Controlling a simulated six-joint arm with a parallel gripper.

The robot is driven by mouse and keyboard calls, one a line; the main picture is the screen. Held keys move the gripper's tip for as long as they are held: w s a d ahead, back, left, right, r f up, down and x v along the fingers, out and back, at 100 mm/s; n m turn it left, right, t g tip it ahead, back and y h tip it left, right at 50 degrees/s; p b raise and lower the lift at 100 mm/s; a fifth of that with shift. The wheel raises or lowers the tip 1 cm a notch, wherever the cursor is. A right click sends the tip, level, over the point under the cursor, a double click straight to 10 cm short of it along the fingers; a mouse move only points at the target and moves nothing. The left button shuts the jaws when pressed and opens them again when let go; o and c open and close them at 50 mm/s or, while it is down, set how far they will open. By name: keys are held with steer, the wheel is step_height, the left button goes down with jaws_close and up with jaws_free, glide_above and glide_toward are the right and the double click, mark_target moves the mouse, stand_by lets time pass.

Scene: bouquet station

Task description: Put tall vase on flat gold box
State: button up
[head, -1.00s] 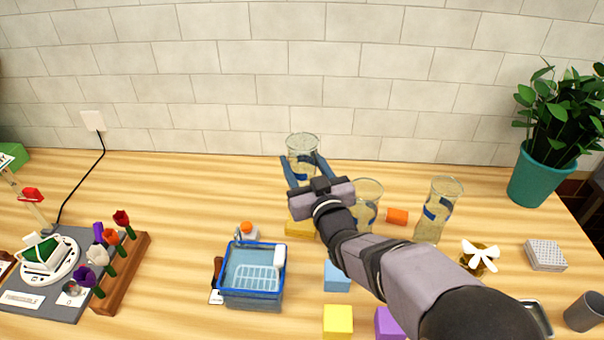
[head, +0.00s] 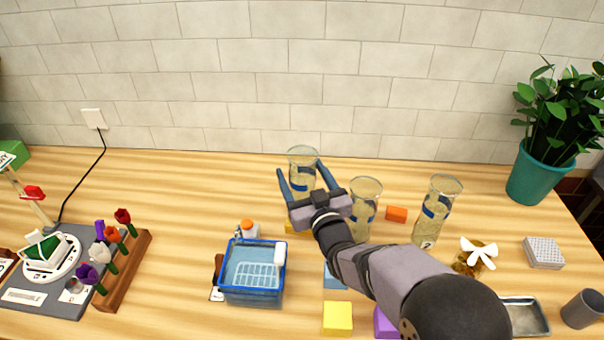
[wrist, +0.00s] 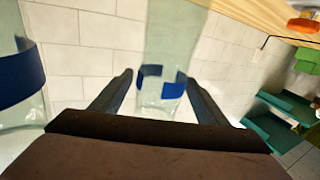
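The tall vase (head: 303,166) is clear glass with a blue band and stands upright at the back. It also shows in the wrist view (wrist: 168,50), between the fingers with a gap on each side. My gripper (head: 302,172) is open around it. The flat gold box (head: 290,229) shows only as a yellow sliver below my gripper. The vase's base is hidden behind my gripper, so I cannot see whether it touches the box.
Two similar glass vases stand to the right, one near (head: 366,205) and one farther (head: 437,212). An orange block (head: 396,214) lies between them. A blue basket (head: 252,290) and a yellow block (head: 338,318) are in front.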

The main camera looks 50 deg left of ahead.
stand_by(0.3)
steer(key=shift+r, duration=0.2)
steer(key=shift+s+d+f, duration=0.15)
steer(key=shift+s+d, duration=0.05)
steer(key=shift+d, duration=0.4)
steer(key=b+v, duration=0.3)
steer(key=v, duration=0.7)
steer(key=shift+s+d, duration=0.15)
steer(key=shift+d, duration=0.25)
